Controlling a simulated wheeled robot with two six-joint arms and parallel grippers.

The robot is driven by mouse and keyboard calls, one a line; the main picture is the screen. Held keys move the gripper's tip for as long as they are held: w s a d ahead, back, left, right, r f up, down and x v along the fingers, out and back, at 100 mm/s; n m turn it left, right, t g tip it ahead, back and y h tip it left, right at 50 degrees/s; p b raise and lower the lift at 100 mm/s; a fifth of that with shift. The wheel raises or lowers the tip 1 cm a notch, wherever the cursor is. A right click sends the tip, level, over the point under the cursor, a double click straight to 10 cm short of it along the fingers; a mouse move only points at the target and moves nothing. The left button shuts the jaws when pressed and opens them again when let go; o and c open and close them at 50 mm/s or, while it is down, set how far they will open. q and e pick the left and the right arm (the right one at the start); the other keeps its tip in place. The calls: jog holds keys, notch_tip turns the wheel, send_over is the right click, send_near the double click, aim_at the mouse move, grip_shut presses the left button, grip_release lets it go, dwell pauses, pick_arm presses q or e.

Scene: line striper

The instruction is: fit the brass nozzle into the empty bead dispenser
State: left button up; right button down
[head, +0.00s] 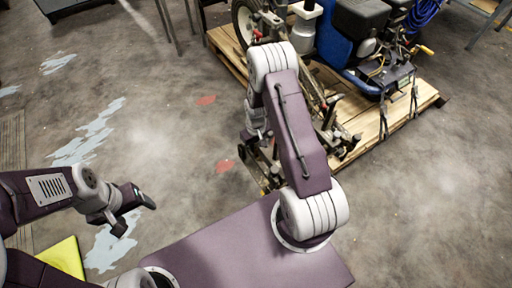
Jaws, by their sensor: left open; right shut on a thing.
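The line striper (352,45) stands on a wooden pallet at the upper right, with a blue body and a black engine. My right arm reaches to its near left side. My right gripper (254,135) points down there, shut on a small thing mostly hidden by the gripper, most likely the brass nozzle. Dark metal parts of the striper's near end (268,165) lie just below the gripper. I cannot make out the empty bead dispenser among them, nor whether the held thing touches it. My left gripper (134,212) is open and empty over the floor at the left.
The wooden pallet (425,93) has its near edge and corner at the right. A yellow object (64,258) lies at the lower left. Metal legs of furniture stand at the top. The concrete floor (430,200) at right and at the left middle is clear.

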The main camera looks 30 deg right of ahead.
jog(key=shift+f+b, duration=0.65)
jog(key=shift+f, duration=0.6)
dwell(1.0)
dwell(0.5)
dwell(0.4)
jog(key=shift+r+p, duration=0.25)
jog(key=shift+p, duration=0.4)
dwell(0.9)
jog(key=shift+f, duration=0.3)
dwell(0.8)
jog(key=shift+r+p, duration=0.3)
jog(key=shift+p, duration=0.15)
